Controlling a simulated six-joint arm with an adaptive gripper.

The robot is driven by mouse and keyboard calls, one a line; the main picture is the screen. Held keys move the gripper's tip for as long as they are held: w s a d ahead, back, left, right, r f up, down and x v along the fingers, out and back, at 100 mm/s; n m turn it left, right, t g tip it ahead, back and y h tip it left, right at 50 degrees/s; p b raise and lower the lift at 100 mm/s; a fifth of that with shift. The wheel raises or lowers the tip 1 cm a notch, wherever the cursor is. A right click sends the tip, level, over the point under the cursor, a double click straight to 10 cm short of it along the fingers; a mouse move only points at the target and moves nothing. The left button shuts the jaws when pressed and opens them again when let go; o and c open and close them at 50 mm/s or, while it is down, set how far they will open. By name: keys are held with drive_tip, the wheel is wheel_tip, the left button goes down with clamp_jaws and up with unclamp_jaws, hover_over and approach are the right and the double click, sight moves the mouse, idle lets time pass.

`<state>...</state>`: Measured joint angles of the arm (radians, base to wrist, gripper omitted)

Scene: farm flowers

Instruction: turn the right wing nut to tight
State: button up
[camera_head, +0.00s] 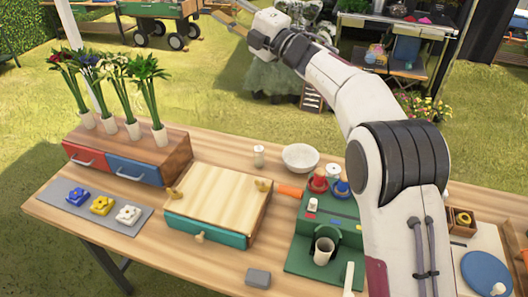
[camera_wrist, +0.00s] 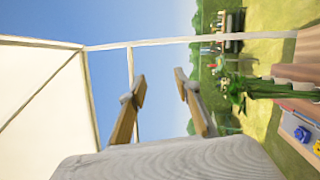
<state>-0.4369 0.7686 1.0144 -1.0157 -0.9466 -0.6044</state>
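A flower press with a pale wooden top board (camera_head: 218,192) and a teal drawer (camera_head: 205,231) stands in the middle of the table. Its right wing nut (camera_head: 262,185) is brass-coloured and sits at the board's right edge. Its left wing nut (camera_head: 175,193) sits at the left edge. How tight either nut is, I cannot tell. My gripper (camera_head: 225,12) is raised high beyond the table's back edge, far from the press. In the wrist view my gripper (camera_wrist: 158,88) has its two fingers spread with nothing between them.
Several potted flower bunches (camera_head: 113,90) stand on a red and blue drawer box (camera_head: 115,170) at the left. A grey mat (camera_head: 75,214) holds three small coloured pieces. A white bowl (camera_head: 300,158) and a green station (camera_head: 320,262) are right of the press. A grey block (camera_head: 258,277) lies in front.

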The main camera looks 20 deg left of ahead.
drive_tip(key=w+d+f+m+t+h, duration=0.2)
drive_tip(key=w+d+m+t+h, duration=0.2)
drive_tip(key=w+m+t, duration=0.2)
drive_tip(key=w+d+f+m+t+h, duration=0.1)
drive_tip(key=w+d+f+m+h, duration=0.4)
drive_tip(key=d+f+m+h, duration=0.3)
drive_tip(key=m+g+h, duration=0.4)
drive_tip(key=g, duration=0.9)
approach(263, 183)
drive_tip(key=f, duration=0.1)
drive_tip(key=shift+a+f, duration=0.15)
drive_tip(key=shift+f, duration=0.1)
drive_tip(key=shift+x, duration=3.8)
